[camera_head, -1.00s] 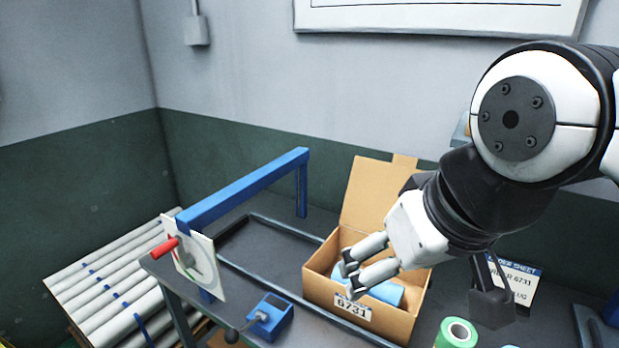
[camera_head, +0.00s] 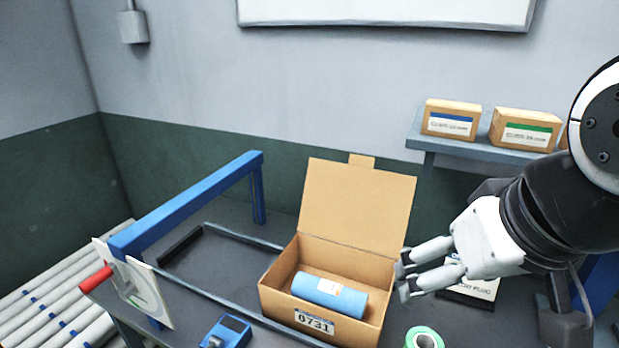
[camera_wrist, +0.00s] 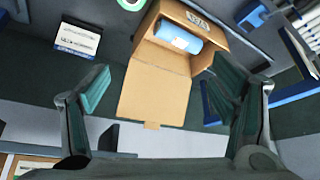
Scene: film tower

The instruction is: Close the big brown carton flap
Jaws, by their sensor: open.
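The brown carton (camera_head: 281,297) stands on the dark table with its big flap (camera_head: 357,205) raised at the back, leaning slightly backward. A small tab sticks up from the flap's top edge. A blue cylinder (camera_head: 329,293) lies inside the carton, and a label reading 0731 is on the front. My gripper (camera_head: 403,277) is open and empty, just right of the carton's right wall; I cannot tell whether it touches. In the wrist view, the flap (camera_wrist: 153,93) and cylinder (camera_wrist: 178,36) show between the spread fingers of my gripper (camera_wrist: 166,92), beyond them.
A blue frame (camera_head: 187,207) with a red handle (camera_head: 96,279) stands left of the carton. A blue device (camera_head: 228,331) and a green tape roll (camera_head: 424,338) lie in front. Small boxes (camera_head: 451,119) sit on a shelf behind right.

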